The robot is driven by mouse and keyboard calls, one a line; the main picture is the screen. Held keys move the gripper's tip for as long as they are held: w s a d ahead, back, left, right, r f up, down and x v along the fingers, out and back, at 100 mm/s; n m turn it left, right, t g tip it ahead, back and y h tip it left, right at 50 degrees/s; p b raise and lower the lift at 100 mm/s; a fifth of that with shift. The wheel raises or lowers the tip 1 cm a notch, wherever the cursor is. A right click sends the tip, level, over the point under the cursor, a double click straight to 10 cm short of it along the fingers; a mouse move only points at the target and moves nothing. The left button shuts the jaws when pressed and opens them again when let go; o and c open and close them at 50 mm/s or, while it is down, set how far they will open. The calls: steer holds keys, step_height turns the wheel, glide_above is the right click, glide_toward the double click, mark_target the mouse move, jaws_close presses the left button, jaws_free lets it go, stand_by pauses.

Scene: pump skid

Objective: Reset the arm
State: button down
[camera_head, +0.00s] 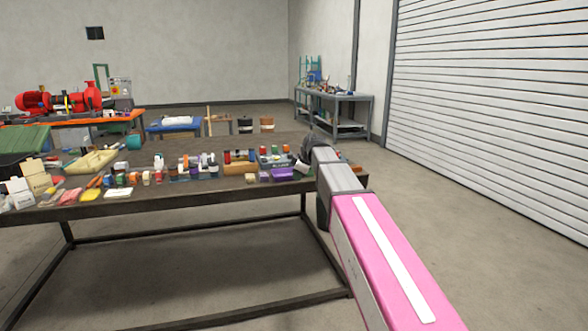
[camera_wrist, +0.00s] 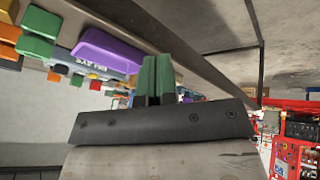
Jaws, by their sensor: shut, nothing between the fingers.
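My arm (camera_head: 375,250), pink with a white stripe and grey toward its end, reaches from the lower right of the head view to the right end of the dark workbench (camera_head: 180,197). Its far end is beside the bench's right corner, and the fingers cannot be made out there. In the wrist view my gripper (camera_wrist: 155,75) shows two green fingers pressed together with nothing between them. A purple block (camera_wrist: 110,50) lies on the bench near the fingers in that view; it also shows in the head view (camera_head: 283,174).
The bench holds many small coloured parts and a tan tray (camera_head: 92,161). A red pump (camera_head: 62,100) stands behind at the left. A grey table (camera_head: 340,98) stands at the back right, near a roller door (camera_head: 490,95). Open floor lies right of the bench.

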steer(key=s+d+f+m+g+h, duration=0.1)
steer(key=s+d+f+m, duration=0.4)
steer(key=s+f, duration=0.5)
steer(key=s+d+f+m+g+h, duration=0.1)
steer(key=s+d+f+m, duration=0.4)
steer(key=s+f, duration=0.5)
steer(key=s+d+f+m+g+h, duration=0.2)
steer(key=s+d+f+m, duration=0.2)
steer(key=s+d+f, duration=0.3)
step_height(320, 180, down, 4)
steer(key=s, duration=0.2)
steer(key=shift+s+d+m, duration=0.2)
steer(key=shift+s+m, duration=0.2)
